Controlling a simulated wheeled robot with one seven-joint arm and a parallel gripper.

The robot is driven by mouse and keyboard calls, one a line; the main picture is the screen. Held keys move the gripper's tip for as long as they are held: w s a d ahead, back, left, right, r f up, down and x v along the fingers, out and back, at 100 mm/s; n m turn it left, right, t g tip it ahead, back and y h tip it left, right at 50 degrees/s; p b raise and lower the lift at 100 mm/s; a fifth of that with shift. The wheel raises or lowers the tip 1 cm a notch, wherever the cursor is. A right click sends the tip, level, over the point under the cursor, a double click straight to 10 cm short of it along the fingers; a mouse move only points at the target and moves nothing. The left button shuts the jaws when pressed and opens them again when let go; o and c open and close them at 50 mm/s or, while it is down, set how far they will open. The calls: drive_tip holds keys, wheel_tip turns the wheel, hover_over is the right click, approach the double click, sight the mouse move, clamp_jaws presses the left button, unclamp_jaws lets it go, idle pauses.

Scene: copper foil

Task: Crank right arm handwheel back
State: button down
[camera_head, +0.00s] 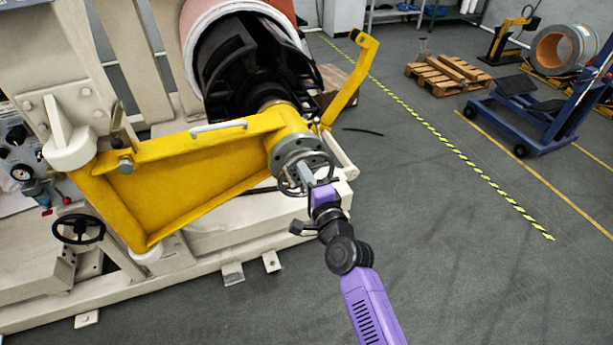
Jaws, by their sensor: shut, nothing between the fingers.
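The yellow support arm (190,167) reaches from the cream machine column to a round grey hub in the middle of the view. A small handwheel (290,186) with a thin rim shows at the front of that hub. My gripper (310,183) is shut at the right side of the handwheel, its tip close to the rim. Whether it touches the rim cannot be told. The wheel's centre and right side are partly hidden by the gripper and a grey block in front of it.
A black handwheel (78,229) stands on the machine's lower left. A yellow bent bar (352,80) rises right of the hub. A wooden pallet (447,72) and a blue cart (530,115) stand at the far right.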

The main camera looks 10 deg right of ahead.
drive_tip(key=p+v, duration=0.1)
drive_tip(key=v, duration=0.8)
drive_tip(key=shift+p, duration=0.3)
drive_tip(key=shift+d, duration=0.15)
drive_tip(key=s+d+n+g+h+b, duration=0.1)
drive_tip(key=s+n, duration=0.4)
drive_tip(key=s, duration=0.9)
drive_tip(key=s+d+n+h+b, duration=0.2)
drive_tip(key=s+d+n, duration=0.3)
drive_tip(key=s, duration=1)
drive_tip(key=s+d+f+n+g+h+b, duration=0.1)
drive_tip(key=s+d+n+b, duration=0.2)
drive_tip(key=s, duration=1.1)
drive_tip(key=shift+s+d+n+g+h, duration=0.3)
drive_tip(key=shift+s+d+n, duration=0.1)
drive_tip(key=shift+d+n, duration=0.75)
